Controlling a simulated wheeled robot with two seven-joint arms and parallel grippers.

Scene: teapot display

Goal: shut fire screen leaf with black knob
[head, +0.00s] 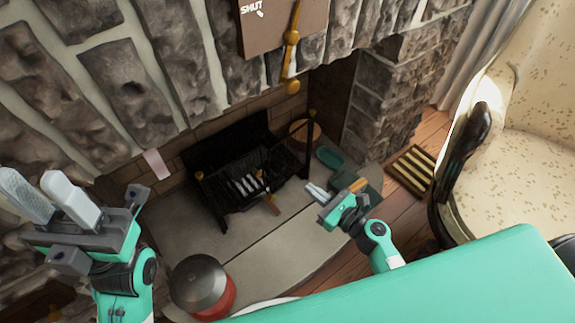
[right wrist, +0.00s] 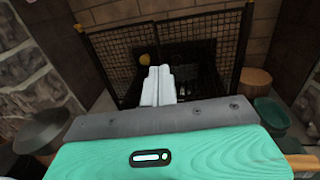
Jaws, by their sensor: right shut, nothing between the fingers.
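The black mesh fire screen (head: 290,160) stands before the fireplace opening, with brass-coloured tips on its posts. In the right wrist view its left leaf (right wrist: 112,52) slants at an angle, and its right leaf (right wrist: 222,35) spans the other side. A yellowish round knob (right wrist: 145,60) shows by the left leaf's inner edge; I cannot make out a black knob. My right gripper (head: 314,189) is shut and empty, in front of the screen; its fingers (right wrist: 158,72) overlap the screen in the wrist view, contact unclear. My left gripper (head: 35,182) is open and empty, far left.
A red pot with a grey lid (head: 198,285) stands on the hearth (head: 185,225). A green dish (head: 330,157) and a slatted wooden rack (head: 411,172) lie to the right. A patterned armchair (head: 525,100) stands at far right. The front hearth has bare room.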

